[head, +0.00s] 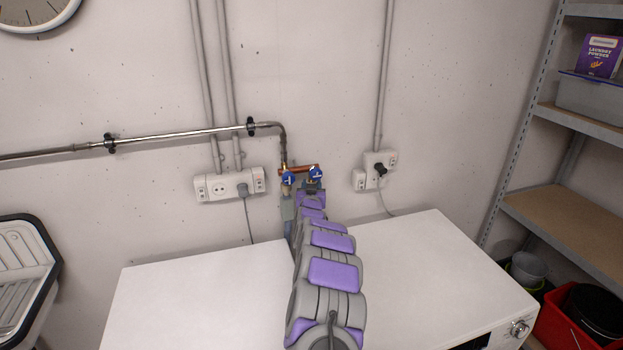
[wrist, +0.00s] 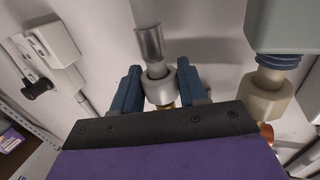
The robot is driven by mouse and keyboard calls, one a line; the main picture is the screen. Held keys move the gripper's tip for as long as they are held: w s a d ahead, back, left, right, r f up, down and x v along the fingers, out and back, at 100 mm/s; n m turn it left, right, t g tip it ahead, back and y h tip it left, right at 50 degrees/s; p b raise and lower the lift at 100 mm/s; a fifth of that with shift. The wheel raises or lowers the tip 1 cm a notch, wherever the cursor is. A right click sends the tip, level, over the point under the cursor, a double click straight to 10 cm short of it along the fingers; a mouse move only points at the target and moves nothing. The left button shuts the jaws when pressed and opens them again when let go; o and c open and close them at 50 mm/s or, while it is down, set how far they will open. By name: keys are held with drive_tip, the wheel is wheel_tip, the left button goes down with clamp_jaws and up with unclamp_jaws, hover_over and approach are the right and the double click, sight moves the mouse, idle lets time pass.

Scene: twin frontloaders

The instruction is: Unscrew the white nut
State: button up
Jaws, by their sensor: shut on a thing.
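A pale, whitish nut (wrist: 160,86) sits on a pipe fitting in the wrist view, with a grey hose end (wrist: 151,45) running up from it. My gripper (wrist: 158,78) has one blue finger on each side of the nut and is shut on it. A second, cream-coloured nut (wrist: 266,97) is to the right, outside the fingers, below a grey block. In the head view my arm reaches to the taps, where two blue valve handles show, a left one (head: 289,178) and a right one (head: 316,173). The gripped nut is hidden there by my arm.
Two white-topped machines stand below, a left one (head: 200,300) and a right one (head: 430,265), their tops clear. A copper pipe (head: 298,170) and wall sockets (head: 230,185) are near the taps. A shelf (head: 570,220) stands at the right.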

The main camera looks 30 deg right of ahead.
drive_tip(key=shift+r+m+g+h+p, duration=0.2)
drive_tip(key=shift+m+g+h+p, duration=0.7)
drive_tip(key=shift+p, duration=2.1)
drive_tip(key=shift+f+h+p, duration=0.1)
drive_tip(key=shift+h+p, duration=0.2)
drive_tip(key=shift+p, duration=0.1)
drive_tip(key=o, duration=0.8)
drive_tip(key=shift+d+f, duration=0.1)
drive_tip(key=shift+f+b, duration=0.1)
drive_tip(key=shift+b, duration=0.2)
